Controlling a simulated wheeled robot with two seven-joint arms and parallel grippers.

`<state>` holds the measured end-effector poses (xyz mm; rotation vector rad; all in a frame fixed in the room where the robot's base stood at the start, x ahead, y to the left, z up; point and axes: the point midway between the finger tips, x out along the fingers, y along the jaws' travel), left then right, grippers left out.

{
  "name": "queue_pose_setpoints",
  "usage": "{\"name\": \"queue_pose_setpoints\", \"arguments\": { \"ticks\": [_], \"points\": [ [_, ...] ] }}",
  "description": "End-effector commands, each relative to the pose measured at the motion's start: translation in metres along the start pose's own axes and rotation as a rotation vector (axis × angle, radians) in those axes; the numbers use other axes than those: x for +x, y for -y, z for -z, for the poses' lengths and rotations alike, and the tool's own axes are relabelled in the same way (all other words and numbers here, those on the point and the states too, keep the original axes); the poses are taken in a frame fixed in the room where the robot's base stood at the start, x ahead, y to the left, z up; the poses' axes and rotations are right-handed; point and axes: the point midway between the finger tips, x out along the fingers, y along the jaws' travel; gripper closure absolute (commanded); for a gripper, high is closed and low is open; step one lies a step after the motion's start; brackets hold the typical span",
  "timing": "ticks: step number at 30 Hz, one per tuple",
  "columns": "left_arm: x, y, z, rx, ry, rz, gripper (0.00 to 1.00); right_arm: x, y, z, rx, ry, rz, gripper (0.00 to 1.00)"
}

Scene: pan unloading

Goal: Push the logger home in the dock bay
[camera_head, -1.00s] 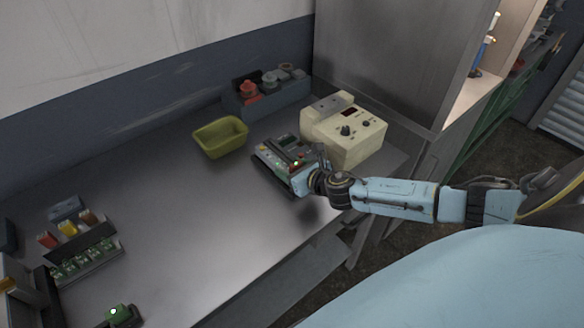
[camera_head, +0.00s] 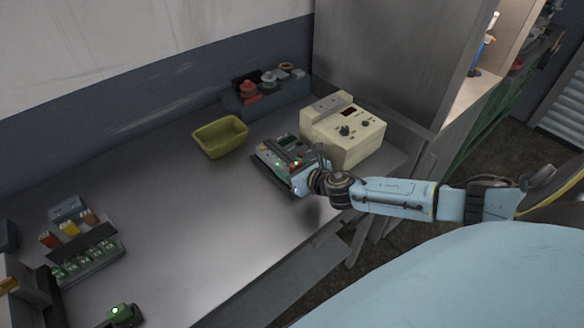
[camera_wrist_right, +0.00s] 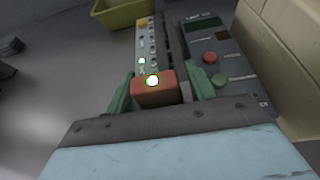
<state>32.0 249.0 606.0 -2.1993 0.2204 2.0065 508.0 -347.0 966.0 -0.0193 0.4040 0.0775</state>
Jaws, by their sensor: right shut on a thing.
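The dock (camera_head: 268,158) is a dark grey unit on the bench, with a small display and red and green buttons in the right wrist view (camera_wrist_right: 215,50). The logger (camera_wrist_right: 154,92) shows as a red block with a lit lamp on its near end. It lies in line with the dock's bay; its far part is hidden, so I cannot tell how deep it sits. My right gripper (camera_head: 303,174), at the dock's near right side, is shut on the logger, with green fingers on both sides of it. A green lamp (camera_wrist_right: 141,61) glows on the dock strip.
A cream instrument (camera_head: 352,145) stands close right of the dock. A yellow-green bin (camera_head: 220,138) and a grey rack (camera_head: 270,95) stand behind. A rack of colored pieces (camera_head: 85,255) and a green-lit device (camera_head: 118,314) sit at left. The bench middle is clear.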

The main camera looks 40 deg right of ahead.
Motion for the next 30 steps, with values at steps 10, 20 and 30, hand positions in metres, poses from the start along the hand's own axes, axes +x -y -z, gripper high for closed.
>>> {"name": "queue_pose_setpoints", "arguments": {
  "ticks": [10, 20, 30],
  "points": [
    [0.001, 0.0, 0.0, 0.0, -0.001, 0.0, 1.0, 0.001, 0.0, 0.0, 0.0, 0.003, 0.0, 0.78],
    [0.005, 0.0, 0.0, 0.0, -0.001, 0.0, 1.0, 0.003, 0.0, 0.004, 0.0, 0.003, 0.0, 0.78],
    [0.009, 0.0, 0.0, 0.0, -0.001, 0.0, 1.0, 0.005, 0.0, 0.008, 0.0, 0.003, 0.0, 0.78]
  ]
}}
